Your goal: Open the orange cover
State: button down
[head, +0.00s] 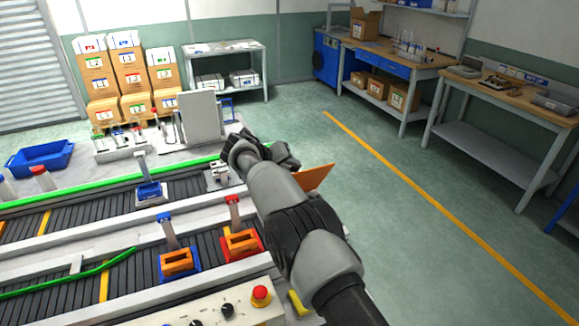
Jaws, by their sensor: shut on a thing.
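The orange cover (318,177) shows as a flat, tilted panel just right of my arm, beyond the conveyors. My forearm hides its left part, and its hinge is not visible. My arm reaches from the lower right over the conveyor's right end. My gripper (284,157) is at the far end of the arm, dark and partly hidden, beside the upper left side of the cover. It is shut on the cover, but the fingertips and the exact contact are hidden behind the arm.
A control box with a red button (261,294) stands in front. A small metal device (218,174) is left of my arm. The floor right is clear.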

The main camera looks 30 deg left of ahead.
jog(key=c, duration=1.5)
grip_release()
jog(key=b+v, duration=0.1)
jog(key=v, duration=1.6)
jog(key=shift+s+r+b, duration=0.1)
jog(key=shift+s+b, duration=0.1)
jog(key=shift+b, duration=0.15)
